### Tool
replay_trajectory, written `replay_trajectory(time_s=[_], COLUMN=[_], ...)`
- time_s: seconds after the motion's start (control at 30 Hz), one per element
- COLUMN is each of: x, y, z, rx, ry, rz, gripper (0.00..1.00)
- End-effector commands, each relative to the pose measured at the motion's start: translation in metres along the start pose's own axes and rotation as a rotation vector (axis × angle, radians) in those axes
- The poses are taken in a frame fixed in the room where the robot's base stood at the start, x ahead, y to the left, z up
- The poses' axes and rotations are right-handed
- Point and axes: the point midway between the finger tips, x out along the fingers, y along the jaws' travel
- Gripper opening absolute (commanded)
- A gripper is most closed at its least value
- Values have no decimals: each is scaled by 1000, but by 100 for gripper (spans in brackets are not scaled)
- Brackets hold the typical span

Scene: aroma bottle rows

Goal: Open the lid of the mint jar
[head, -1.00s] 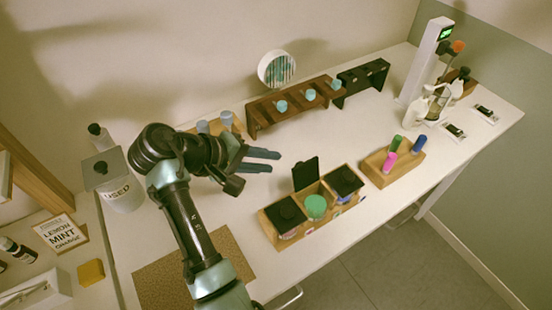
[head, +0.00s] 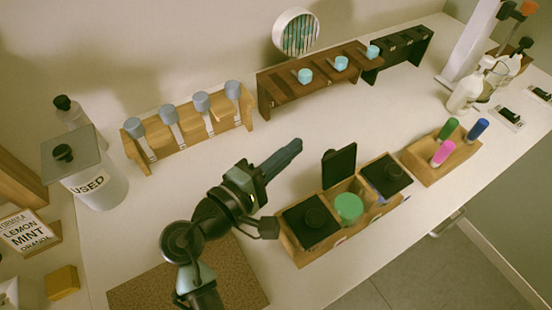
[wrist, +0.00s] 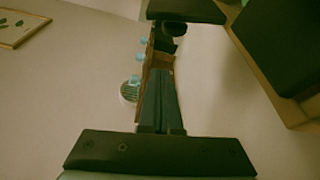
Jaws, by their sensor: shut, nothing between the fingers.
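A wooden box (head: 302,257) holds three compartments. The left one has a shut black lid with a round knob (head: 312,213). The middle one has a black lid (head: 339,166) standing upright behind a green round top (head: 349,207). The right one has a shut black lid with a knob (head: 392,174), and something blue shows beneath it. I cannot read which jar is mint. My gripper (head: 297,145) is shut and empty, left of and behind the upright lid, apart from the box. Its closed fingers also show in the wrist view (wrist: 158,98).
A rack of grey-capped droppers (head: 190,142) stands behind my gripper; a dark rack (head: 290,88) with blue-capped ones stands farther back. A holder with green, pink and blue pens (head: 438,167) is right of the box. A USED container (head: 95,182) is at left.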

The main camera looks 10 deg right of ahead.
Motion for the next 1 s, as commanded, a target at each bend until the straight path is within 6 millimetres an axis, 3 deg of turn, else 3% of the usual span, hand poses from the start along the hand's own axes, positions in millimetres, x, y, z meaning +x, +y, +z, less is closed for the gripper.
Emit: replay_trajectory(time_s=[0.1, 0.2, 0.5, 1.0], x=[28, 42, 29, 27], y=[1, 1, 0, -2], z=[1, 4, 35, 39], rx=[1, 1, 1, 29], ry=[-5, -2, 0, 0], rz=[-1, -3, -2, 8], gripper=[0, 0, 0, 0])
